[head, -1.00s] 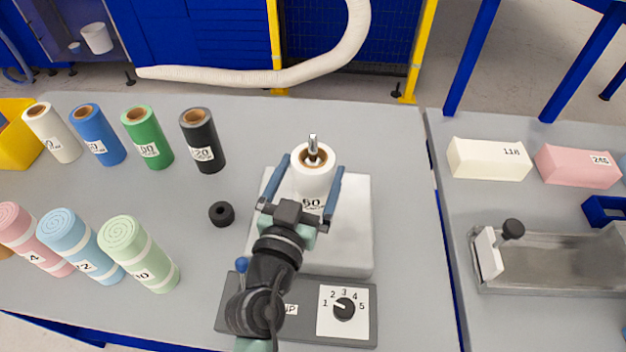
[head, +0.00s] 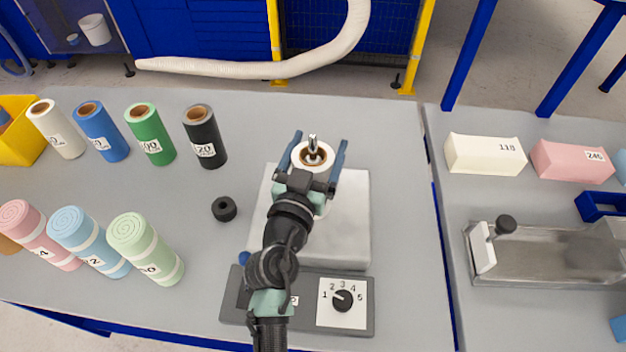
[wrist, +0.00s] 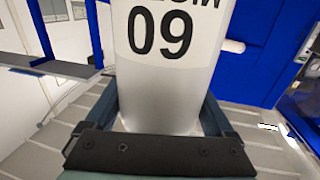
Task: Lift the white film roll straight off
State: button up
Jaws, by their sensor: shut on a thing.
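The white film roll (head: 322,160) stands on the machine's pale metal block (head: 345,225). The metal spindle (head: 312,143) shows inside its brown core, with the tip sticking out above the top. My gripper (head: 318,143) is shut on the roll, one blue finger on each side of it. My wrist hides most of the roll's lower part in the head view, so its base cannot be seen.
A black collar (head: 224,208) lies left of the block. Black (head: 205,145), green, blue and cream rolls stand at the left, with pastel foam rolls (head: 145,250) in front. A dial panel (head: 343,302) is at the front. The table right of the block is clear.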

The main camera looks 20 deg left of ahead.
grip_shut()
jog(key=shift+r, duration=0.15)
